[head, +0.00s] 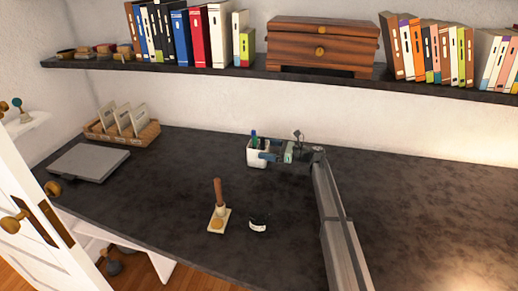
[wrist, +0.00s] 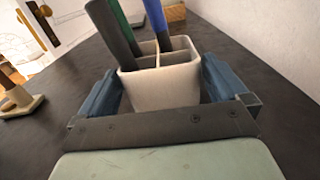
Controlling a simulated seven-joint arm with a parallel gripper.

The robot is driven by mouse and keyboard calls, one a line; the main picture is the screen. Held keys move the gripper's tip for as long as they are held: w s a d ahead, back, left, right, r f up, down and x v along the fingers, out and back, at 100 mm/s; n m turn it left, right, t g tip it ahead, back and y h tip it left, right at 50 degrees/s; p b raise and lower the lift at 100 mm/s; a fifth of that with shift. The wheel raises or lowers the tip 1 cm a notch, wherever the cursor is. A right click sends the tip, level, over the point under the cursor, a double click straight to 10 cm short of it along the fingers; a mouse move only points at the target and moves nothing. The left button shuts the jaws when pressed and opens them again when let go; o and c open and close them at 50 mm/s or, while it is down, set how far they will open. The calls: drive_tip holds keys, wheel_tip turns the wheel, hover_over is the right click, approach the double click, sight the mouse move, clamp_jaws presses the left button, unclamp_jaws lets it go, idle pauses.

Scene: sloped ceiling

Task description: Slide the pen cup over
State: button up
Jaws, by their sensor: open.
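The white pen cup (head: 256,154) stands upright on the dark desk, towards the back. It has inner compartments and holds a few pens or markers, dark, green and blue. In the wrist view the pen cup (wrist: 165,85) sits between the two blue fingers of my gripper (wrist: 165,90), one finger on each side. My gripper (head: 268,151) is open around the cup, reaching it from the right in the head view. A thin gap shows beside the right finger; I cannot tell whether the left finger touches the cup.
A stamp-like object with a wooden handle (head: 218,205) and a small black-and-white item (head: 259,221) stand in front of the cup. A closed grey laptop (head: 89,162) and a wooden card tray (head: 122,130) lie at left. The shelf (head: 215,70) overhangs behind. Desk between cup and laptop is clear.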

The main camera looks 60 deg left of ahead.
drive_tip(key=v, duration=0.8)
drive_tip(key=shift+w+d, duration=0.15)
drive_tip(key=shift+w, duration=0.1)
